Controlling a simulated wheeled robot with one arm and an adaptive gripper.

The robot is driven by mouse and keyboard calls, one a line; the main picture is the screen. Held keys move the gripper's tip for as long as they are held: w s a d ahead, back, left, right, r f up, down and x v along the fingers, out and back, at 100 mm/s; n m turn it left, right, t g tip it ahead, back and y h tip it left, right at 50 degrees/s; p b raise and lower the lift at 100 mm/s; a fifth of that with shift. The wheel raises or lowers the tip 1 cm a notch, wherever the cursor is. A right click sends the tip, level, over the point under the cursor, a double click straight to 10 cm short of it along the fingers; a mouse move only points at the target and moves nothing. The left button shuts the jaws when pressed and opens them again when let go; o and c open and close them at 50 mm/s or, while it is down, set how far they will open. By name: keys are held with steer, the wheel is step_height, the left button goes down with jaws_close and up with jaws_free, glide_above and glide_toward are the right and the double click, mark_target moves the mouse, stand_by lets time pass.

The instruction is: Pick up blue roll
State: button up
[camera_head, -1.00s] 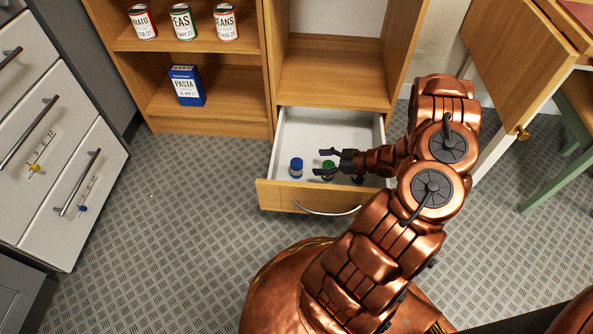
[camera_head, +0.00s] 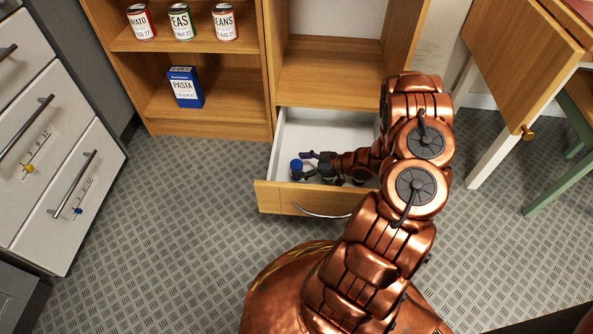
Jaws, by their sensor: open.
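The blue roll (camera_head: 296,165) stands upright near the left side of the open drawer (camera_head: 275,193), close to its front wall. My gripper (camera_head: 301,166) reaches into the drawer from the right with its two dark fingers spread and pointing left. The fingertips are at the roll, one towards its back side and one towards its front. The lower finger hides part of the roll. I cannot tell whether the fingers touch it.
Several cans, among them a peas can (camera_head: 181,22), stand on the upper shelf at the left. A blue pasta box (camera_head: 186,87) stands on the shelf below. A wooden table leaf (camera_head: 515,60) is at the right. The drawer's back left is clear.

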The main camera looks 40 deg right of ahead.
steer(key=c, duration=1.3)
steer(key=shift+r, duration=0.1)
